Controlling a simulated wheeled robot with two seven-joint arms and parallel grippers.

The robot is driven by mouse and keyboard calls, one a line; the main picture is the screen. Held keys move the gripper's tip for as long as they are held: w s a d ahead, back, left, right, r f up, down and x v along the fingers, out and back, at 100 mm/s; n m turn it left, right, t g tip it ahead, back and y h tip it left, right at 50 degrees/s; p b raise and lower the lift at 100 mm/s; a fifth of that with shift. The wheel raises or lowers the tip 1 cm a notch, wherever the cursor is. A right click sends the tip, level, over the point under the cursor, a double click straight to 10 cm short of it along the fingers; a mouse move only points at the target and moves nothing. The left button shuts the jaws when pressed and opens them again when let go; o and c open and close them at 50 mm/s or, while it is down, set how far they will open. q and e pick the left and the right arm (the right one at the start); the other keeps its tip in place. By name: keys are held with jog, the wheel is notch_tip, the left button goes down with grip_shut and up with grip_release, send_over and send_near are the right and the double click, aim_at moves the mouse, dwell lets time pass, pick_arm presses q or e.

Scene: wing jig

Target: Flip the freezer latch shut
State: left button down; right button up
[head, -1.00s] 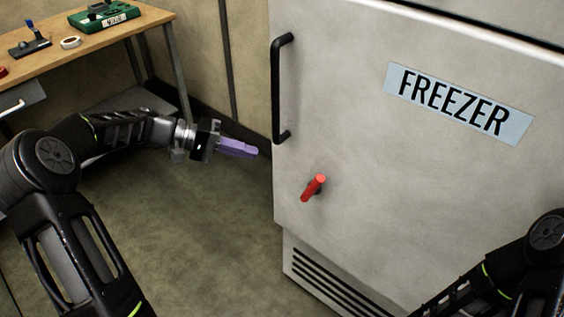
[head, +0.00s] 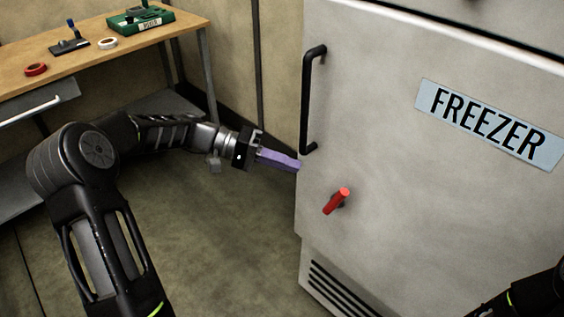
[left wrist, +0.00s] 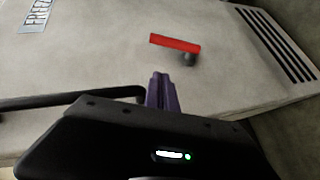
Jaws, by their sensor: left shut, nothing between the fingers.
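The freezer (head: 400,160) is a pale grey cabinet with a black door handle (head: 311,100) and a "FREEZER" label (head: 490,123). Its latch (head: 336,201) is a red lever on a dark pivot, low on the door near the left edge, and tilted. The red latch (left wrist: 175,43) also shows in the left wrist view, ahead of the fingers and apart from them. My left gripper (head: 297,165) has purple fingers, shut and empty, left of the door edge and above the latch. The fingers also show in the left wrist view (left wrist: 162,80). My right gripper is out of view.
A vent grille (head: 340,290) is under the door. The floor between bench and freezer is clear.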

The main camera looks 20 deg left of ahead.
aim_at(339, 199)
pick_arm(q)
jog(key=s+p+x, duration=0.1)
jog(key=s+x, duration=0.1)
jog(key=x, duration=0.7)
jog(key=shift+s+d+f, duration=0.25)
jog(key=shift+s+d, duration=0.1)
jog(key=shift+s, duration=0.05)
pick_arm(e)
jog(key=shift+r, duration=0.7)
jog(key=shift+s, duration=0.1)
